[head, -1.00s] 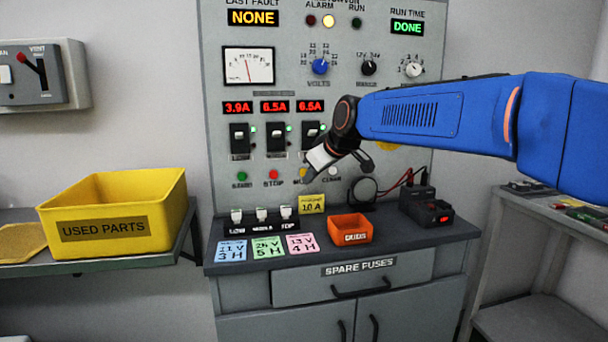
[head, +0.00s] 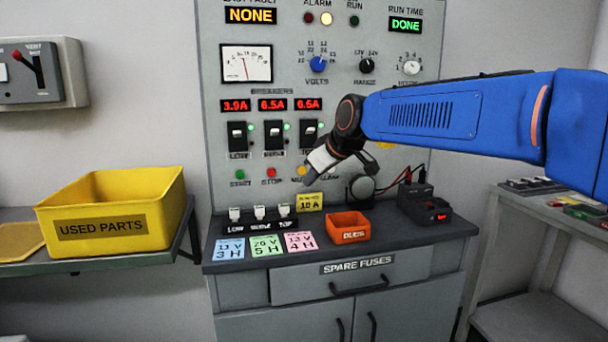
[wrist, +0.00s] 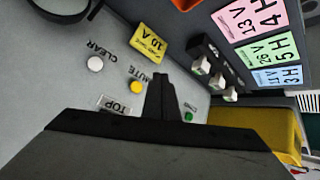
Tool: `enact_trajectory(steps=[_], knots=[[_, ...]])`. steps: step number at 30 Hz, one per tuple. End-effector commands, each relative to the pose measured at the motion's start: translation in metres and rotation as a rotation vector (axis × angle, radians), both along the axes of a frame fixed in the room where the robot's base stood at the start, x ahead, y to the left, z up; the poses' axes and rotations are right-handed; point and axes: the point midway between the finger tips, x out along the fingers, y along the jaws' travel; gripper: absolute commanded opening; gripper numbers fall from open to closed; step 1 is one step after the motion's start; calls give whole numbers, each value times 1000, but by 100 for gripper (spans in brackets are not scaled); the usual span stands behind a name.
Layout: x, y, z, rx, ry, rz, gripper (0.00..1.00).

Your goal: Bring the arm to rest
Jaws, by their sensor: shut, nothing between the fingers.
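My blue arm (head: 425,112) reaches in from the right in the head view, in front of the grey control panel (head: 222,105). My gripper (head: 309,181) points down and to the left, close to the row of buttons in the lower panel. In the wrist view my gripper (wrist: 160,78) shows as dark fingers together at the centre, with nothing between them. The white CLEAR button (wrist: 95,64) and yellow MUTE button (wrist: 136,87) are near the fingers there. I cannot tell whether the gripper touches the panel.
A yellow USED PARTS bin (head: 105,229) stands on the left shelf. A side table (head: 540,212) is at right.

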Motion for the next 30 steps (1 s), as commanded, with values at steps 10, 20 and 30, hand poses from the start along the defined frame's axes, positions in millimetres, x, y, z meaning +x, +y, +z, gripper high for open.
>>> enact_trajectory(steps=[10,20,30], knots=[[-68,-98,-29,10,102,-169,0],[-175,-203,-89,26,239,-408,0],[-301,-283,-173,52,375,-682,0]])
